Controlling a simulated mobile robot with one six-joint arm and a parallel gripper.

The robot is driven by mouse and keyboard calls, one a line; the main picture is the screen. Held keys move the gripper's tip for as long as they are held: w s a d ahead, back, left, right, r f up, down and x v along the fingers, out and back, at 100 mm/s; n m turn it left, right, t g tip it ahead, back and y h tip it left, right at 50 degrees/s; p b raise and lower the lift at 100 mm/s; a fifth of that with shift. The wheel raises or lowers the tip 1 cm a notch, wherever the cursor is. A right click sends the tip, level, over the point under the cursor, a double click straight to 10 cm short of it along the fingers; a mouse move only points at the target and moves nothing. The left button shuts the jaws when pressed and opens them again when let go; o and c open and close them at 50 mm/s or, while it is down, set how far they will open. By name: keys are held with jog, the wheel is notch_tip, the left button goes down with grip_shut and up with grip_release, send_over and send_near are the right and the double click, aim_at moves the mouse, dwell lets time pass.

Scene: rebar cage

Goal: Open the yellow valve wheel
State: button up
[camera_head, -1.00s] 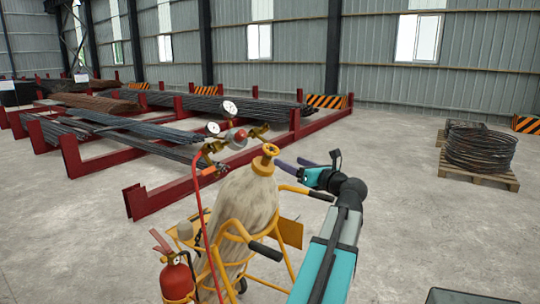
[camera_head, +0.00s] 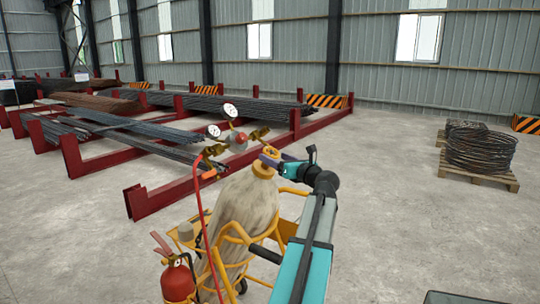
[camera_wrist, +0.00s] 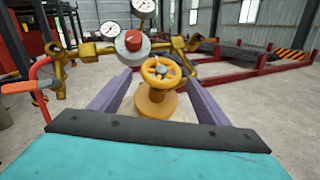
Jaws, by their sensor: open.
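The yellow valve wheel (camera_wrist: 161,71) sits on top of the yellow valve body (camera_wrist: 156,100) of a beige gas cylinder (camera_head: 245,198). In the head view the wheel (camera_head: 270,153) is partly covered by my gripper (camera_head: 276,157). In the wrist view the two purple fingers of my gripper (camera_wrist: 155,84) stand open, one on each side of the valve. The wheel lies between and just beyond the fingertips. I see no clear contact between fingers and wheel.
A regulator with a red knob (camera_wrist: 133,40) and round gauges (camera_wrist: 110,28) stands close behind and left of the wheel. A red hose (camera_head: 197,200) runs down the cylinder. A fire extinguisher (camera_head: 177,279) hangs on the yellow cart (camera_head: 232,232). Red racks (camera_head: 160,192) with rebar stand behind.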

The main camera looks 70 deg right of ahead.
aim_at(270, 155)
jog(key=shift+p+x, duration=0.3)
jog(key=shift+x, duration=1.8)
jog(key=shift+c, duration=0.6)
